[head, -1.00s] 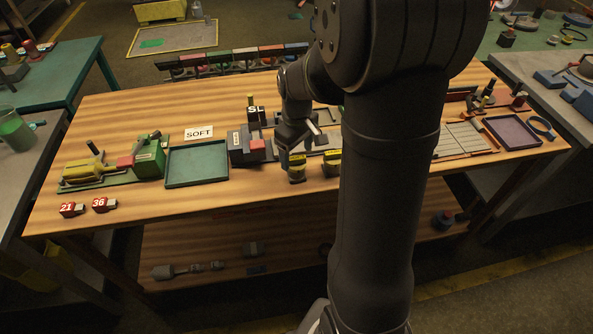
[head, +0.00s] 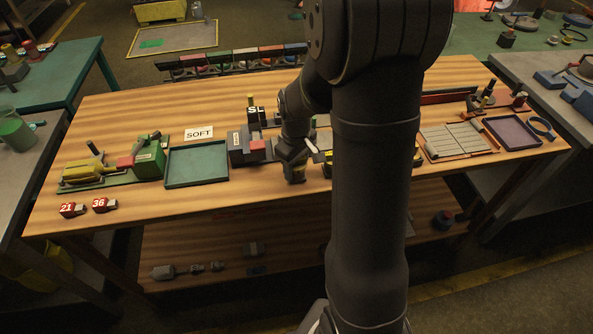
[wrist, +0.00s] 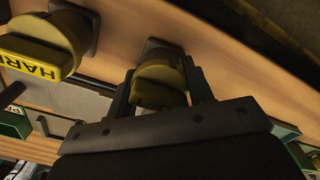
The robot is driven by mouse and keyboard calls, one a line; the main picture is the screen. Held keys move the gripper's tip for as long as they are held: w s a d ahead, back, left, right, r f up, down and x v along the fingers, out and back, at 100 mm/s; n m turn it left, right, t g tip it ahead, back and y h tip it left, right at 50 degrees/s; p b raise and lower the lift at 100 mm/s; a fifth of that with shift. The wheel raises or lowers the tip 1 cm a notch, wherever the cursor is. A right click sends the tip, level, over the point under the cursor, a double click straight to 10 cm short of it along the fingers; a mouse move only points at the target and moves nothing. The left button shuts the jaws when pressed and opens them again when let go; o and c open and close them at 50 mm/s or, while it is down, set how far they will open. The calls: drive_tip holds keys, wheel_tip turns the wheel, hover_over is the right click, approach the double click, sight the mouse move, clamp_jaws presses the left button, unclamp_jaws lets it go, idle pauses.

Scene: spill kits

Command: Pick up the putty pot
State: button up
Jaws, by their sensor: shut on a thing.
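My gripper (wrist: 160,84) is shut around a dark pot with a yellow band (wrist: 158,74) in the wrist view, one finger on each side. In the head view the pot (head: 295,178) is under my gripper (head: 292,160), near the front edge of the bench. Its label is not readable, so I cannot confirm that it is the putty pot. I cannot tell whether it is off the bench. A similar yellow-banded pot (wrist: 40,48) stands beside it, its label starting with "HAR"; my arm mostly hides it in the head view.
A green tray (head: 196,181) lies left of my gripper, with a "SOFT" card (head: 199,133) behind it. A dark box with a red part (head: 245,146) is close on the left. Red tags "21" (head: 72,209) and "36" (head: 104,205) lie at front left. Bare wood lies in front of the tray.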

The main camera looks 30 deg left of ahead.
drive_tip(key=shift+r, duration=0.15)
wheel_tip(320, 180, up, 8)
drive_tip(key=shift+r, duration=0.2)
drive_tip(key=shift+w+a+r, duration=0.4)
drive_tip(key=shift+w+r, duration=0.3)
drive_tip(key=shift+w, duration=0.05)
drive_tip(key=w+a+f, duration=0.1)
drive_tip(key=w+a, duration=0.2)
drive_tip(key=w, duration=0.9)
drive_tip(key=w+a+f, duration=0.1)
drive_tip(key=w+a, duration=0.2)
drive_tip(key=w, duration=0.9)
drive_tip(key=shift+s+d+f, duration=0.1)
drive_tip(key=shift+f, duration=0.05)
drive_tip(key=shift+f, duration=1.65)
drive_tip(key=shift+f, duration=1.95)
